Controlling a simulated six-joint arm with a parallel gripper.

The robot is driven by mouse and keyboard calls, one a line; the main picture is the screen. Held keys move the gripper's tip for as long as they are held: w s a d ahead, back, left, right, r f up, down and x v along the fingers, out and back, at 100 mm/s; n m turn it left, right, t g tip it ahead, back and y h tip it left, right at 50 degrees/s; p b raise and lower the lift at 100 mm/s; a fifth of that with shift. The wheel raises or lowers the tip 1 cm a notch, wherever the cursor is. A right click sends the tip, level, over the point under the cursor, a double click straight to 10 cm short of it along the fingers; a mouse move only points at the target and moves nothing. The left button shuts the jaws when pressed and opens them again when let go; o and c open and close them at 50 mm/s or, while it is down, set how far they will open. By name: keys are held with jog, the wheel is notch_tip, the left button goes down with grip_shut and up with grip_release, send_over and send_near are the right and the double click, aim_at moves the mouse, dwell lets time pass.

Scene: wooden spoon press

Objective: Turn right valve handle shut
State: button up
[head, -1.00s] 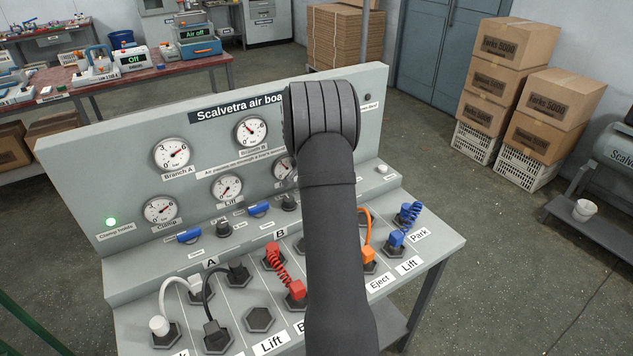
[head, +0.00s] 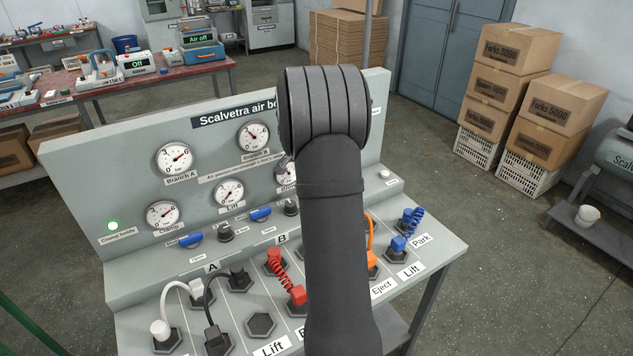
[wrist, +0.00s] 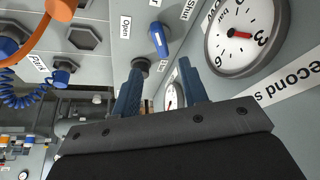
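The right valve handle (wrist: 158,38) is a blue lever in the wrist view, between an "Open" label (wrist: 125,27) and a "Shut" label (wrist: 190,8). In the head view my arm hides it. My gripper (wrist: 161,66) is open, its two blue fingers spread apart in the wrist view. The handle appears just beyond the fingertips, in line with the gap between them. I see no contact, and the exact distance is hard to tell. Two other blue valve handles show in the head view, one at the left (head: 189,240) and one in the middle (head: 261,214).
A dark knob (wrist: 140,64) is close to one fingertip. A gauge (wrist: 243,34) on the upright panel is close to the other finger. An orange hose (head: 370,235) and a coiled blue hose (head: 411,224) rise from the sloping board nearby.

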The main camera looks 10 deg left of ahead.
jog(key=v, duration=0.8)
jog(key=shift+s+r, duration=0.1)
jog(key=o, duration=0.9)
jog(key=shift+d+n, duration=0.3)
jog(key=shift+n, duration=0.1)
jog(key=shift+o, duration=0.3)
jog(key=shift+w+d+f+n, duration=0.2)
jog(key=shift+w+d+n, duration=0.1)
jog(key=shift+n, duration=0.1)
jog(key=w+d+n+g+y, duration=0.3)
jog(key=w+d+n+y, duration=0.35)
jog(key=n, duration=0.95)
jog(key=shift+h, duration=0.55)
jog(key=x, duration=0.5)
jog(key=s+x, duration=0.1)
jog(key=x, duration=0.5)
jog(key=d+x, duration=0.1)
jog(key=x, duration=0.5)
jog(key=shift+s+f, duration=0.2)
jog(key=shift+c, duration=0.2)
